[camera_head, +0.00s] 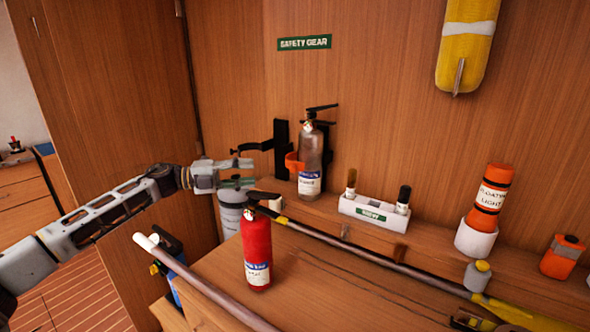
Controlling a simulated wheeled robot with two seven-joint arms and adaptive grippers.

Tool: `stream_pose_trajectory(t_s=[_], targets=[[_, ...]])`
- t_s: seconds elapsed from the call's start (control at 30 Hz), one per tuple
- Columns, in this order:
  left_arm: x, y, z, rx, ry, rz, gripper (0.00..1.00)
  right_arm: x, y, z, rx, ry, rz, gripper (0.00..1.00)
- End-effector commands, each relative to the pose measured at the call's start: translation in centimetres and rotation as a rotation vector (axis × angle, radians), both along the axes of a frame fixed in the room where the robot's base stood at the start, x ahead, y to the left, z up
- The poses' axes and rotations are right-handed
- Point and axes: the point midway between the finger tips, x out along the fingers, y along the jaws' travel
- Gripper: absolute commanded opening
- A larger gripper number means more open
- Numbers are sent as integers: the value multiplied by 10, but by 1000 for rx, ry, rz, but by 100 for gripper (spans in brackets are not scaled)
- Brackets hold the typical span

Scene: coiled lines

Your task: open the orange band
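The orange band (292,162) sits at the left side of a grey extinguisher (310,165), which stands upright at a black wall bracket. The band shows only as a short curved piece; I cannot tell from here whether it is fastened. A second black bracket (281,150) is just left of it, with a curved black arm reaching left. My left gripper (243,172) is left of the orange band and apart from it, close to the tip of that black arm. Its two fingers are spread, with nothing visible between them. My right gripper is not in view.
A red extinguisher (257,250) stands in front on the wooden bench (335,280). A grey canister (231,215) is below my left gripper.

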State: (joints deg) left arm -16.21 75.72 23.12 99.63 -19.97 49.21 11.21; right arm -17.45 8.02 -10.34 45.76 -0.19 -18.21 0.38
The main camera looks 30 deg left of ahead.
Motion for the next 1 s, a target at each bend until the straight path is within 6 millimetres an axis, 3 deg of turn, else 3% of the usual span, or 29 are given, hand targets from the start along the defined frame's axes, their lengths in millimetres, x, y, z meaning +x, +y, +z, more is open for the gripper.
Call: stream_pose_trajectory(t_s=[0.47,1.0], targets=[[2,-3,0,0,-1,-1,40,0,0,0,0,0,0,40],[14,-19,1,-1,-2,-2,40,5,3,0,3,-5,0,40]])
